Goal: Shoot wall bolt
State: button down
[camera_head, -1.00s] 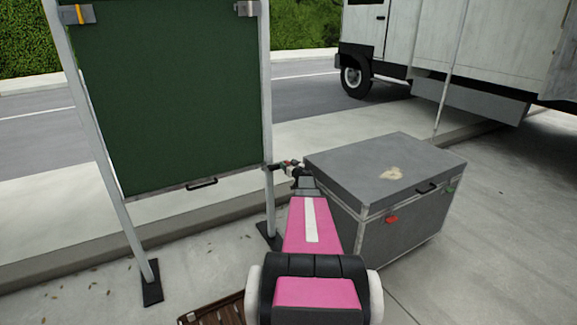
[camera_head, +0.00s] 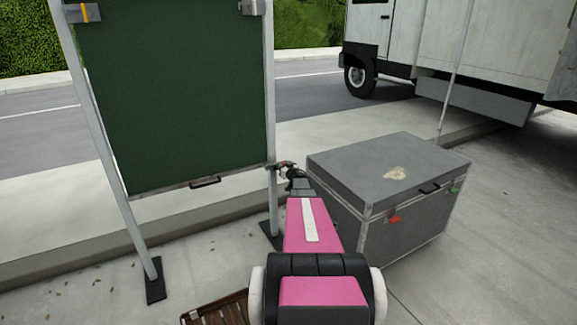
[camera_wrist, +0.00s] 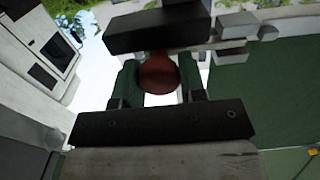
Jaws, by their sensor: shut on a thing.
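The green panel (camera_head: 170,95) hangs upright in a pale metal frame (camera_head: 270,110) on two posts. My gripper (camera_head: 285,168) is at the lower right corner of the panel, beside the right post. In the wrist view my gripper (camera_wrist: 158,78) has its green-padded fingers on either side of a round red knob (camera_wrist: 158,73) and is shut on it. A dark bar lies just beyond the knob. The bolt's shaft and its socket are too small or hidden to make out.
A grey case (camera_head: 390,180) stands close to the right of my arm. A dark handle (camera_head: 205,182) sits on the panel's lower edge. A brown slatted crate (camera_head: 215,308) lies low in front. A truck (camera_head: 440,60) is parked behind at right.

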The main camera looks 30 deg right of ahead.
jog(key=shift+a, duration=0.2)
jog(key=c, duration=0.7)
grip_release()
jog(key=shift+a, duration=0.1)
jog(key=shift+s, duration=0.15)
jog(key=s, duration=1)
jog(key=shift+s, duration=0.3)
